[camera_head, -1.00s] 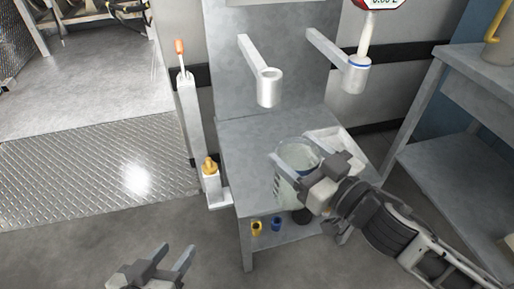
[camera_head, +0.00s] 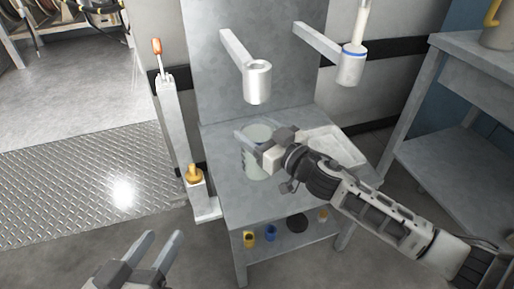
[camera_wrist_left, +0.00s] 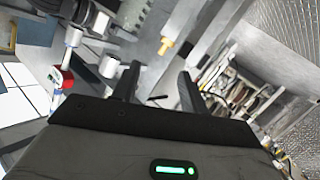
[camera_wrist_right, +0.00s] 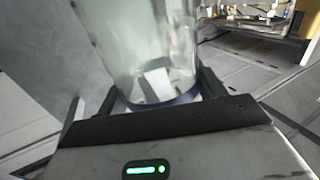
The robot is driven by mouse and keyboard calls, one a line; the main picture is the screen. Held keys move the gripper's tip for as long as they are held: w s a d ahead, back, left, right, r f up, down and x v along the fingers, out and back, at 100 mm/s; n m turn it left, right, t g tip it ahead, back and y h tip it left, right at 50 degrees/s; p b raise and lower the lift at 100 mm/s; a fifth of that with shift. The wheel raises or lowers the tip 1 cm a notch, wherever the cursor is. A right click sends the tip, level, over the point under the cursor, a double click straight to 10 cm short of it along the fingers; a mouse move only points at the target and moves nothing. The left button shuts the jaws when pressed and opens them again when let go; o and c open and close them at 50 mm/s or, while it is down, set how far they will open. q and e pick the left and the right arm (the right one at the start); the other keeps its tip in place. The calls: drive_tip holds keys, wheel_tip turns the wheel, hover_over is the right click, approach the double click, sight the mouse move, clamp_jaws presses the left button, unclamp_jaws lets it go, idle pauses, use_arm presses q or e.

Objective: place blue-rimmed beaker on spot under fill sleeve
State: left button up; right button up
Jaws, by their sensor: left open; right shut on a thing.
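The clear beaker (camera_head: 255,168) is over the grey bench, below and nearly in line with the plain white sleeve (camera_head: 257,82). My right gripper (camera_head: 258,146) is shut on the beaker from its right side and partly covers it. In the right wrist view the beaker (camera_wrist_right: 145,45) stands between the fingers, with a dark blue band low on it. Whether its base touches the bench (camera_head: 225,150) is not clear. A second sleeve with a blue ring (camera_head: 352,65) is further right. My left gripper (camera_head: 158,252) is open and empty at the lower left, away from the bench.
A shallow white tray (camera_head: 335,148) lies on the bench's right part. A post with an orange tip (camera_head: 170,110) stands at the bench's left. Yellow and blue small items (camera_head: 270,232) sit on the lower shelf. A grey side table (camera_head: 455,120) is at right.

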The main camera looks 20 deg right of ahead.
sight(249, 136)
drive_tip(key=shift+w+f, duration=0.3)
drive_tip(key=shift+f, duration=0.1)
wheel_tip(249, 136, down, 3)
drive_tip(key=b, duration=0.2)
drive_tip(key=shift+r+b, duration=0.1)
drive_tip(key=shift+b, duration=0.2)
drive_tip(key=shift+f, duration=0.2)
drive_tip(key=shift+r, duration=0.1)
use_arm(q)
drive_tip(key=shift+w+d+r+n+t+h, duration=0.1)
drive_tip(key=shift+d+r+n+t+h, duration=0.3)
drive_tip(key=shift+r+n+h, duration=0.1)
use_arm(e)
drive_tip(key=o, duration=1.4)
drive_tip(key=shift+c, duration=0.2)
